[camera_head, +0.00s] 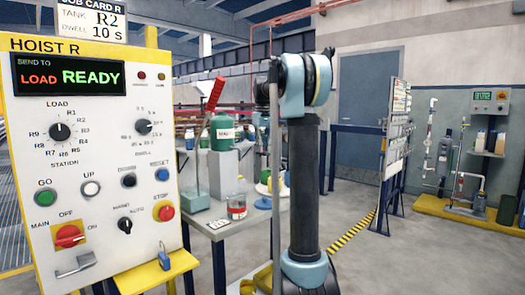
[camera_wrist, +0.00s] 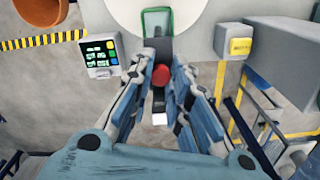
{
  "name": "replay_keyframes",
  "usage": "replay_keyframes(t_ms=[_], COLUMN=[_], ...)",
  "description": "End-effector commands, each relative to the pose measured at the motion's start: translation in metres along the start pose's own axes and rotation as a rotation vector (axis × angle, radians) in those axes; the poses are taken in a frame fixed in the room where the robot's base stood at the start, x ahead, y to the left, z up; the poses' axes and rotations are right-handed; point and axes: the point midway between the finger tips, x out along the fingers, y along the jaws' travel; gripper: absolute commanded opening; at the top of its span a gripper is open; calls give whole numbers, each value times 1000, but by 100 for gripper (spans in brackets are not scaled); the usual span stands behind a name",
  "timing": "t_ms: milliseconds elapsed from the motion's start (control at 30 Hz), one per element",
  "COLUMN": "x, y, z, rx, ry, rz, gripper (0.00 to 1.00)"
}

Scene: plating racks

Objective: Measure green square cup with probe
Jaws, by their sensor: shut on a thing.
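In the wrist view my gripper (camera_wrist: 160,72) has its two blue-grey fingers closing around a slim dark probe with a round red end (camera_wrist: 162,76). A white part shows below it. A green square-rimmed cup (camera_wrist: 157,12) stands just beyond the fingertips at the top of the view, over a pale round surface. The probe and cup look close in the picture; I cannot tell whether they touch. A small white meter with a dark screen (camera_wrist: 101,55) lies left of the fingers. In the head view my arm stands at the middle; its gripper cannot be made out.
The hoist control panel (camera_head: 90,150) fills the left of the head view. A yellow-buttoned box (camera_wrist: 240,46) sits right of the cup. Open floor lies right of my arm.

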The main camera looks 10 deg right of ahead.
Motion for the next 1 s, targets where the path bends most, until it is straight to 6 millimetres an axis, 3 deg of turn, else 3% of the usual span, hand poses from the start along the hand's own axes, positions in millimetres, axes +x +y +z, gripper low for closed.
replay_keyframes(t_ms=[33, 100, 133, 567, 1000], x=[-2, -1, -1, -7, -79], y=[1, 1, 1, 0, 1], z=[0, 0, 0, 0, -2], rx=[1, 1, 1, 0, 0], ry=[1, 1, 0, -1, -1], rz=[2, 2, 2, 1, 1], gripper=[20, 36, 37, 37, 37])
